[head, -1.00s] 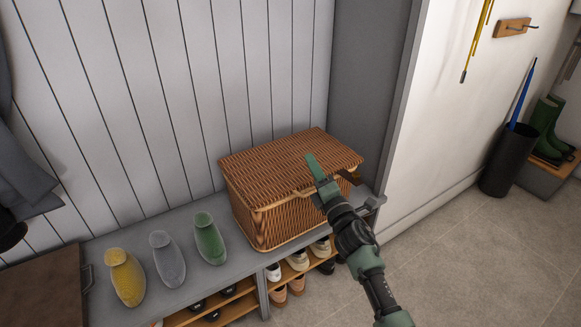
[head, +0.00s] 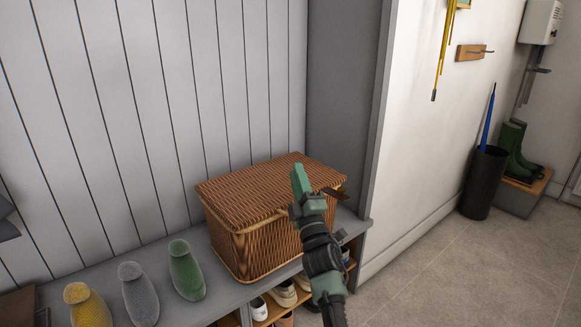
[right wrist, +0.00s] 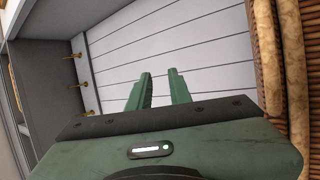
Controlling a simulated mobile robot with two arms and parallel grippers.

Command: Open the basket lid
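The woven wicker basket (head: 262,252) stands on the grey bench, its flat lid (head: 250,187) lying over the top. The lid looks closed or nearly so; I cannot tell whether its front edge is slightly raised. A dark brown tab (head: 335,194) shows at the lid's right front. My right gripper (head: 298,172) is in front of the basket's right part and hides some of its front. In the right wrist view its fingers (right wrist: 159,78) are apart with nothing between them, and wicker edges (right wrist: 283,80) stand close at the right. My left gripper is out of view.
Shoes (head: 282,294) sit on the shelf below. A panelled wall is behind; the floor at right is clear up to the black umbrella stand (head: 483,185).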

